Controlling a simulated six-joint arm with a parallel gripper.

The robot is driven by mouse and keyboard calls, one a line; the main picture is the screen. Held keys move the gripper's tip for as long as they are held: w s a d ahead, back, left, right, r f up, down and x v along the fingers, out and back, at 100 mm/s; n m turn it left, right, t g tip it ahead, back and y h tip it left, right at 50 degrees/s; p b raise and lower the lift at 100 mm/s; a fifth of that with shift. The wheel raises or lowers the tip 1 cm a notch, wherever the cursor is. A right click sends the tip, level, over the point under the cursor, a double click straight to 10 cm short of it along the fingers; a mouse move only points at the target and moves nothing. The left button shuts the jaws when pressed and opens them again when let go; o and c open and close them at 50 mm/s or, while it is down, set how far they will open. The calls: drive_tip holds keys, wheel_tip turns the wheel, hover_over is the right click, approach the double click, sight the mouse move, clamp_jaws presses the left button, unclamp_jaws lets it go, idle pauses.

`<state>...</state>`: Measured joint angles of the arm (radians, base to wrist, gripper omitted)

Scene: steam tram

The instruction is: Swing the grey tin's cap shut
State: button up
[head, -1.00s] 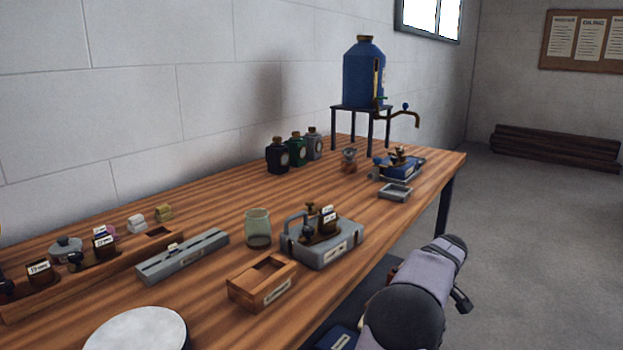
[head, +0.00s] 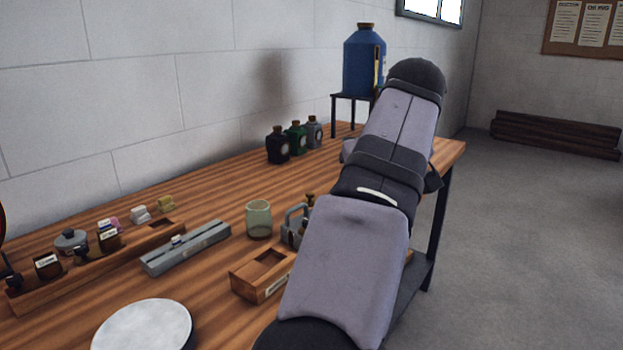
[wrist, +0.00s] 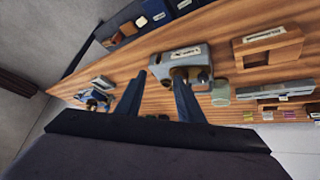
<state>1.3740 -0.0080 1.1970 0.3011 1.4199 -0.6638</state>
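The grey tin (head: 314,131) stands upright on the table in the head view, at the right end of a row with a green one and a black one. A small brown top shows on it; it is too small to tell how its cap sits. I cannot make out the grey tin in the wrist view. My gripper (wrist: 156,78) shows in the wrist view with its two dark fingers apart and nothing between them, above the table near a grey handled box (wrist: 186,56). In the head view my arm hides the gripper.
The green tin (head: 296,137) and black tin (head: 278,146) stand close beside the grey one. A blue tank (head: 362,65) is on a stand behind. A glass (head: 259,219), a wooden box (head: 262,274) and a long grey case (head: 186,248) are nearer. Table between is clear.

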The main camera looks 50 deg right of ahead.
wheel_tip(320, 180, up, 4)
drive_tip(key=w+d+m+p, duration=0.2)
drive_tip(key=w+m+p, duration=0.15)
drive_tip(key=p, duration=0.25)
drive_tip(key=m+y+p, duration=0.3)
drive_tip(key=m+p, duration=2.7)
drive_tip(key=p, duration=0.5)
approach(310, 193)
drive_tip(key=shift+p+x, duration=1.4)
drive_tip(key=shift+x, duration=2.65)
clamp_jaws()
